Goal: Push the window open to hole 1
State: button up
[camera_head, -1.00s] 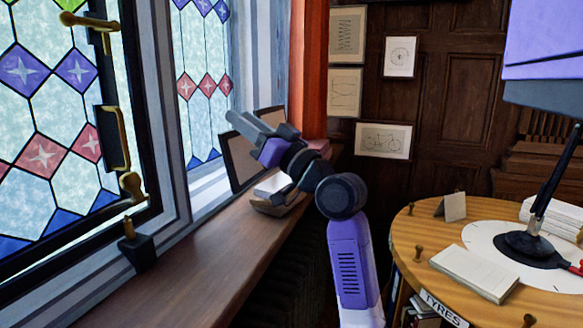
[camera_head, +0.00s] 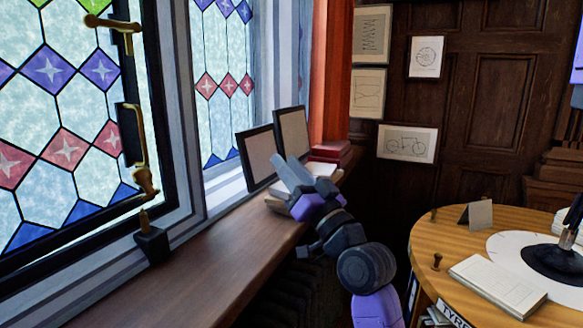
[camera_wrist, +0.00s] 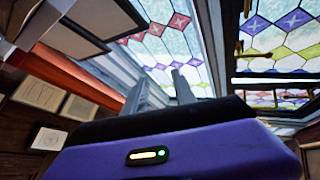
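The leaded stained-glass window (camera_head: 75,95) has a dark frame and stands at the left. A brass handle (camera_head: 131,135) with a dark plate is on its right side. Below it is a brass stay (camera_head: 146,183) by the bottom rail. A dark block with a brass pin (camera_head: 151,243) sits on the sill under it. I cannot make out any numbered holes. My gripper (camera_head: 288,165) is over the far part of the sill, to the right of and apart from the window hardware. Its fingers stand apart and empty in the wrist view (camera_wrist: 160,78). The window also shows there (camera_wrist: 282,38).
The wooden sill (camera_head: 200,262) is bare in its near part. Two dark-framed panels (camera_head: 256,158) and red books (camera_head: 331,152) stand at its far end. A round wooden table (camera_head: 432,262) with papers and a lamp is at the right. A red curtain (camera_head: 331,75) hangs behind.

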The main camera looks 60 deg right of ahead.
grip_shut()
jog(key=w+a+r+y+p, duration=0.1)
jog(key=w+a+r+y, duration=0.75)
jog(key=a, duration=0.25)
jog(key=m+g+y, duration=0.4)
jog(key=m, duration=0.3)
send_near(120, 158)
jog(key=p+x, duration=0.4)
jog(key=x, duration=0.1)
jog(key=shift+w+r, duration=0.15)
jog(key=shift+w, duration=0.2)
jog(key=shift+w+a+p, duration=0.15)
jog(key=shift+w+p, duration=0.15)
jog(key=shift+w, duration=0.3)
